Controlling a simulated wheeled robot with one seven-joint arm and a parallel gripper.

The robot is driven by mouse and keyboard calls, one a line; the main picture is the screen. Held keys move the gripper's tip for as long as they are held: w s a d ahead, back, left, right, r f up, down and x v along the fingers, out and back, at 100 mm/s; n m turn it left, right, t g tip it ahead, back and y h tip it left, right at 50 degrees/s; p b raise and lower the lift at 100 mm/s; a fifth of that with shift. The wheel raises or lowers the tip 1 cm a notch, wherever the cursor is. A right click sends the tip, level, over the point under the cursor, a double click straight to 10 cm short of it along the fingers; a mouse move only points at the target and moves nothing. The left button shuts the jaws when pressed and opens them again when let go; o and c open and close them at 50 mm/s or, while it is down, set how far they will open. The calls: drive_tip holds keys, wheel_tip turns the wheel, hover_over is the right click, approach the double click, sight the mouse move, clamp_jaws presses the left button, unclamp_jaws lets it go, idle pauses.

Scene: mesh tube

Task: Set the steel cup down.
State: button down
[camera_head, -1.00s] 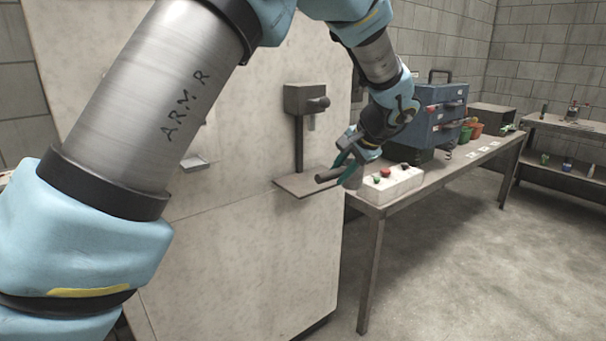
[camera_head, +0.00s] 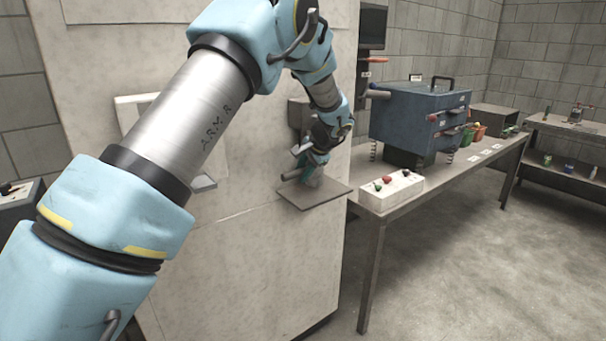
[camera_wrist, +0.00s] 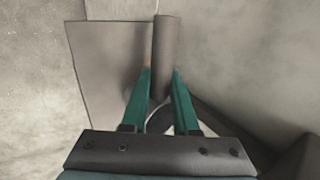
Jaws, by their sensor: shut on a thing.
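My gripper (camera_head: 308,163) is at the wall-mounted plate, with its green fingers shut on the steel cup (camera_head: 316,179). The cup's grey bar handle (camera_head: 290,175) sticks out to the left. In the wrist view the handle (camera_wrist: 167,45) runs away from between the fingers (camera_wrist: 160,82), and only a bit of the cup's rim (camera_wrist: 160,119) shows behind them. The flat grey plate (camera_head: 318,198) lies beneath the cup; it also shows in the wrist view (camera_wrist: 105,65). I cannot tell whether the cup touches it.
The plate juts from a large pale panel (camera_head: 270,260), below a dispenser partly hidden by my arm. A bench (camera_head: 455,172) to the right holds a white button box (camera_head: 390,191) and a blue cabinet (camera_head: 415,115). Open floor lies to the front right.

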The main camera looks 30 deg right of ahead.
drive_tip(key=shift+f, duration=0.95)
drive_tip(key=c, duration=0.7)
unclamp_jaws()
drive_tip(key=shift+f, duration=0.1)
drive_tip(key=b+v, duration=0.2)
drive_tip(key=v, duration=1)
drive_tip(key=shift+b, duration=0.3)
